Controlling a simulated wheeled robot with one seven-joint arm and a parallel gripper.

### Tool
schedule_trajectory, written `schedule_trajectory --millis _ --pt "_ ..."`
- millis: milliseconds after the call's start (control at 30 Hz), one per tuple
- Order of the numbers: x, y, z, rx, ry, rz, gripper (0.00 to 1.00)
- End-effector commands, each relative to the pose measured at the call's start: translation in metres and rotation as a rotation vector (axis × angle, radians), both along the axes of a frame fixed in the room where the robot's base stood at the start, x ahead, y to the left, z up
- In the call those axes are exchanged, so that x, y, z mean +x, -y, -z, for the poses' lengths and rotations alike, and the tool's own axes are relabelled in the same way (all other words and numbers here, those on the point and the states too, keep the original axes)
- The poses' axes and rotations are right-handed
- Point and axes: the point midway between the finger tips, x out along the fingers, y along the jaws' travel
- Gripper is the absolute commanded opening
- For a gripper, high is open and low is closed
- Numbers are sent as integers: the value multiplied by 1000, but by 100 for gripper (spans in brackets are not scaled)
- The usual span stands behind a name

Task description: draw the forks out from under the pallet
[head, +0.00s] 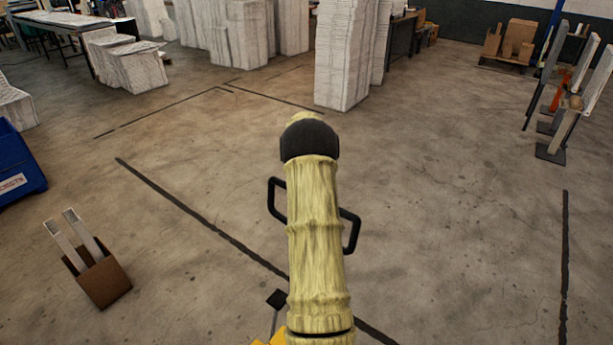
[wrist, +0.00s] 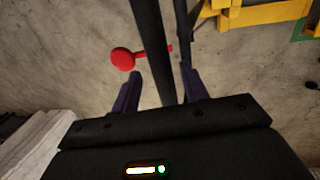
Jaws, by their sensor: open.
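In the wrist view, my gripper (wrist: 162,84) is open. A black bar (wrist: 151,45) runs between its two dark fingers; I cannot tell whether they touch it. A red round knob (wrist: 122,59) is just left of the bar. Yellow framework (wrist: 262,14) shows at the upper right. In the head view, my sleeved arm hides the gripper and most of a black loop handle (head: 352,231), which shows on both sides. A bit of yellow (head: 267,341) shows at the bottom edge. The forks and the pallet cannot be made out in either view.
A brown box (head: 103,283) with two pale strips stands at lower left, near a blue bin (head: 20,175). White wrapped stacks (head: 345,60) stand at the back. Dark stands (head: 549,152) are at right. Floor between is mostly clear. A pale stack (wrist: 35,145) shows in the wrist view.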

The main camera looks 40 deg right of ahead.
Motion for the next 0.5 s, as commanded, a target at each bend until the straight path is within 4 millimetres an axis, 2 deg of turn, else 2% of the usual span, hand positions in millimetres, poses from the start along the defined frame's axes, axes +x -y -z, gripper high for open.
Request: schedule_trajectory --millis 167,500 --pt "0 -4 -22 -3 5 0 44" --pt "-3 -16 -89 -4 5 2 44"
